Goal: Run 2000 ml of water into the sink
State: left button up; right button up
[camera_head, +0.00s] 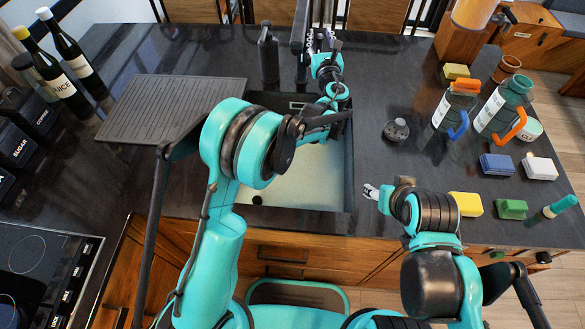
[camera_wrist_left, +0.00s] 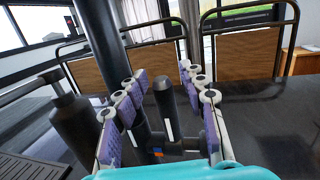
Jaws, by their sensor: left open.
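The sink (camera_head: 318,185) is a dark-rimmed basin with a pale floor, partly hidden by my left arm. A dark drain spot shows at its lower left. The dark faucet (camera_head: 299,30) stands at the sink's back edge. In the left wrist view, a short dark upright lever (camera_wrist_left: 164,100) stands beside the faucet column (camera_wrist_left: 97,40), with a small red-blue mark below. My left gripper (camera_head: 322,40) is open, with its purple-padded fingers (camera_wrist_left: 161,75) on either side of the lever; contact is unclear. No water stream is visible.
A dark bottle (camera_head: 268,54) stands left of the faucet, and a ridged drainboard (camera_head: 172,105) lies left of the sink. A dark stopper-like object (camera_head: 396,130), two jugs (camera_head: 503,104) (camera_head: 455,105) and several sponges and blocks (camera_head: 497,164) occupy the right counter.

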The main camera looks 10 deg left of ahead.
pick_arm(q)
jog(key=shift+s+r+p, duration=0.15)
jog(key=shift+r+p, duration=0.55)
jog(key=shift+r, duration=0.55)
jog(key=shift+s+r+p, duration=0.1)
jog(key=shift+r+p, duration=0.55)
jog(key=shift+r, duration=0.6)
jog(key=v, duration=1.2)
jog(key=shift+f, duration=0.1)
